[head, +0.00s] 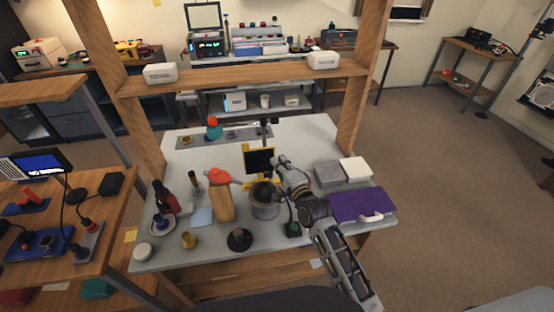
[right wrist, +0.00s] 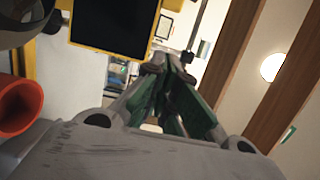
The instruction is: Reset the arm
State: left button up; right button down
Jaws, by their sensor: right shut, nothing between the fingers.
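My right arm reaches in from the lower right of the head view. Its gripper (head: 279,160) is over the workbench, close beside a yellow-framed black panel (head: 259,162). In the right wrist view the two fingers (right wrist: 166,68) are closed together with nothing between them. The same panel (right wrist: 110,22) shows just beyond and left of the fingertips; I cannot tell if they touch it. My left gripper is not in view.
A wooden frame (head: 240,76) with posts stands behind. An orange tube (right wrist: 18,105) is at the wrist view's left.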

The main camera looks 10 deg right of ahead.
jog(key=shift+s+d, duration=0.1)
jog(key=shift+s, duration=0.25)
dwell(0.5)
